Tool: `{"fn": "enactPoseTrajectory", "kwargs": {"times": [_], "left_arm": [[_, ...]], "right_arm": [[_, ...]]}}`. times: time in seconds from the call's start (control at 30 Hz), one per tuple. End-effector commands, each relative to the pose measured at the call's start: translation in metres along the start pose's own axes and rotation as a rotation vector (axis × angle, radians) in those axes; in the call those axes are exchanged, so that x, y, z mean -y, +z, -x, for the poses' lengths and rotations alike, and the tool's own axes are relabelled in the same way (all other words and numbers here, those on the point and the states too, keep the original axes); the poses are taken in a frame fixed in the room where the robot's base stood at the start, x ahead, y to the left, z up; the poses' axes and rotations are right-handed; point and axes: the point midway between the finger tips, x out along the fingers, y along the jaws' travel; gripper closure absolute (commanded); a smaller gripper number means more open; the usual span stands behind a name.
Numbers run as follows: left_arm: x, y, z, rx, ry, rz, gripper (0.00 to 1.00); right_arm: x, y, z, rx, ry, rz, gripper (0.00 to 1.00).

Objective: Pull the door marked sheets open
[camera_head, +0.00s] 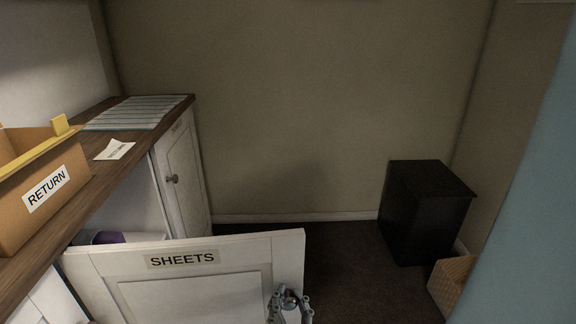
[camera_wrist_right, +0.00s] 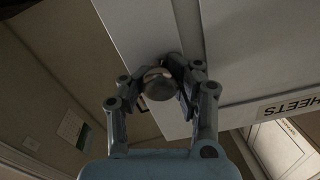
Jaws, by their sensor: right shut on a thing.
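The door marked SHEETS (camera_head: 226,250) is a white panelled cabinet door, swung out from the cabinet in the head view. Its label (camera_head: 183,259) faces me. My right gripper (camera_head: 290,306) is at the door's lower right, its fingers around the round metal knob (camera_head: 291,297). In the right wrist view, the fingers of the right gripper (camera_wrist_right: 160,82) are shut on the knob (camera_wrist_right: 158,84), with the door (camera_wrist_right: 245,50) behind it. The open cabinet shows a purple item (camera_head: 108,238) inside, partly hidden by the door. My left gripper is not in view.
A cardboard box marked RETURN (camera_head: 70,205) stands on the wooden counter (camera_head: 105,170) at left, near a striped cloth (camera_head: 135,113) and a paper slip (camera_head: 115,149). Another white door (camera_head: 184,178) is beyond. A black cabinet (camera_head: 425,212) and a wicker box (camera_head: 448,285) stand right; dark floor between is clear.

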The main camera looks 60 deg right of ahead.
Motion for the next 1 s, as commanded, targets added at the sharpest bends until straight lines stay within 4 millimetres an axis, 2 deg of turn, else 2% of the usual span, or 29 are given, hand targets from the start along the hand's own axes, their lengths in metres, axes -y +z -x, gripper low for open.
{"fn": "enactPoseTrajectory", "kwargs": {"times": [0.17,0.2,0.43,0.77,0.87,1.0], "left_arm": [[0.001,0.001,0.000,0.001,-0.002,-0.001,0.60],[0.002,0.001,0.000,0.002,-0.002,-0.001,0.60],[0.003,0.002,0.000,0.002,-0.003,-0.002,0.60],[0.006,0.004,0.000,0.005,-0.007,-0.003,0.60],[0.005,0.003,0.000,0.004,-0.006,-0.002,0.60],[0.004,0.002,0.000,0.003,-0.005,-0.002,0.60]], "right_arm": [[-0.001,0.000,0.000,-0.001,0.001,0.001,1.00],[-0.001,0.000,0.000,-0.001,0.001,0.001,0.76],[-0.001,0.000,0.000,0.000,0.000,0.000,0.46],[0.000,-0.001,0.000,0.001,-0.001,-0.001,0.45],[0.002,-0.007,0.000,0.001,-0.001,-0.002,0.45],[0.006,-0.025,0.001,0.000,0.000,-0.004,0.45]]}}
